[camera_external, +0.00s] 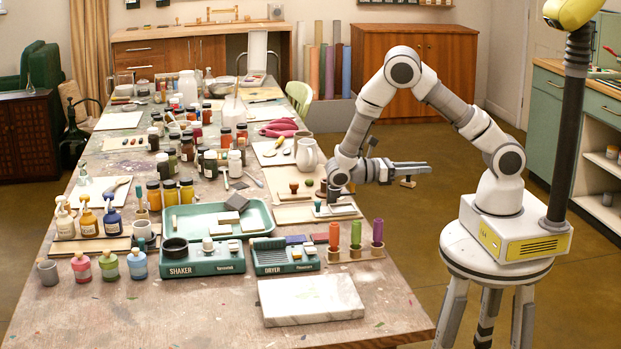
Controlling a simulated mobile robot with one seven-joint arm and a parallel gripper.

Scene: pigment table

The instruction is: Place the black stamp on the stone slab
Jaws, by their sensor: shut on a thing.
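My gripper (416,168) points right and is held past the right edge of the table, above the floor. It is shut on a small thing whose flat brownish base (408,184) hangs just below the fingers. This looks like the black stamp, but its upper part is hidden between the fingers and its colour is hard to tell. The stone slab (312,300) is a pale, veined, flat block lying at the near right corner of the table. Its top is bare, and my gripper is well behind and to the right of it.
A rack (357,254) with orange, green and purple handles and the green dryer tray (285,268) stand just behind the slab. The tabletop left of the slab is clear.

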